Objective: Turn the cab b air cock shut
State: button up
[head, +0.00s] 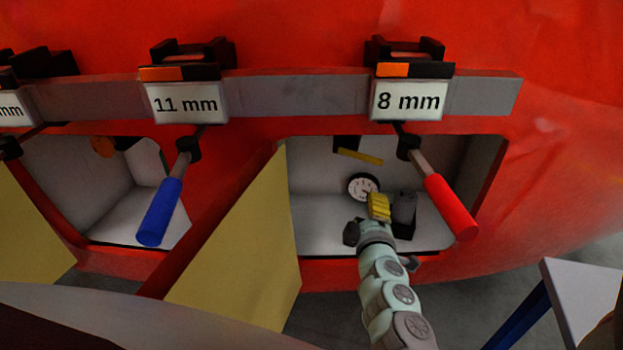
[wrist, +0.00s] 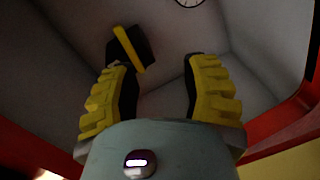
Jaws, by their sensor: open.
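An air cock with a yellow lever (head: 360,157) and a black body (head: 346,143) sits high on the back wall of the right-hand open compartment. Its lever lies close to level, sloping slightly down to the right in the head view. In the wrist view the yellow lever (wrist: 129,48) is ahead of the left finger, on the black body. My gripper (head: 380,206) is inside this compartment, below the cock and apart from it. In the wrist view my gripper (wrist: 154,70) has its two yellow-ridged fingers spread, with nothing between them. No cab label is visible.
A round gauge (head: 363,186) sits below the cock. A red-handled tool (head: 450,205) hangs in front of the opening's right side. A yellow door panel (head: 245,240) stands open at the left. A blue-handled tool (head: 160,212) hangs by the left compartment.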

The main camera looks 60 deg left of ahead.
jog(key=w+d+r+m+t+y+p, duration=0.1)
jog(key=w+d+r+m+t+y, duration=0.2)
jog(key=d+r, duration=0.4)
jog(key=w+d+r+m+t+y, duration=0.2)
jog(key=w+d+r+m+t, duration=0.2)
jog(key=d+r+m, duration=0.2)
jog(key=shift+w+d+r+y+p, duration=0.2)
jog(key=shift+d+r+y+p, duration=0.2)
jog(key=shift+d+r, duration=0.85)
jog(key=shift+a, duration=0.1)
jog(key=shift+c, duration=0.3)
